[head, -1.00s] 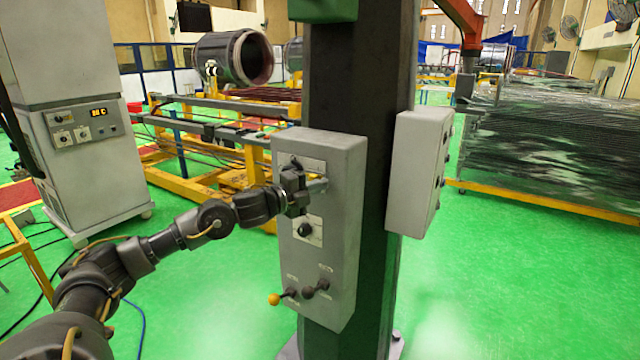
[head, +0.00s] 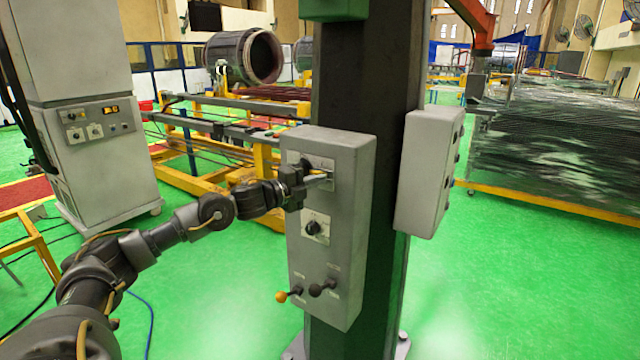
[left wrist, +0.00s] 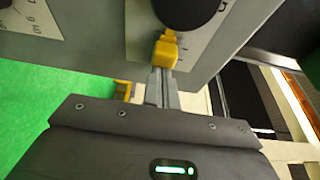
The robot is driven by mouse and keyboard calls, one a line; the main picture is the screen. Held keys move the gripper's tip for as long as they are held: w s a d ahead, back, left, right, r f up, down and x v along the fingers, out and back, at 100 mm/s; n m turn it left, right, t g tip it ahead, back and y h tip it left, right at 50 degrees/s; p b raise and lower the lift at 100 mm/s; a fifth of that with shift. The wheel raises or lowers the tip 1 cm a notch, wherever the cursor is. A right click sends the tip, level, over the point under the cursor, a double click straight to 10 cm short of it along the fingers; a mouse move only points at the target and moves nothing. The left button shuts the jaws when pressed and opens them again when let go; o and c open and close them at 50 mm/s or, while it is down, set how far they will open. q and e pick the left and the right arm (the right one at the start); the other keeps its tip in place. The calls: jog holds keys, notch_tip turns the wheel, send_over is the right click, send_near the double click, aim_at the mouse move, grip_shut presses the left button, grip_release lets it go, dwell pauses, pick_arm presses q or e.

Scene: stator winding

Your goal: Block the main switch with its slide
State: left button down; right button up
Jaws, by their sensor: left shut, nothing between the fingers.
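The main switch (left wrist: 187,8) shows in the left wrist view as a round black knob on a pale plate, cut off by the top edge. Its small yellow slide (left wrist: 166,50) sits just below the knob. My right gripper is out of view.
The box hangs on a dark column (head: 365,90). Lower on it are a black rotary knob (head: 313,228), a yellow-tipped lever (head: 282,296) and a dark lever (head: 316,290). A second grey box (head: 425,175) is on the column's right side. The green floor in front is clear.

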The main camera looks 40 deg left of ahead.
pick_arm(q)
jog(key=shift+d+r, duration=0.1)
jog(key=shift+d, duration=0.2)
jog(key=shift+d+p, duration=0.35)
jog(key=shift+d, duration=0.9)
jog(key=b+v, duration=0.5)
jog(key=v, duration=0.4)
jog(key=shift+s+d, duration=0.3)
jog(key=shift+s, duration=0.15)
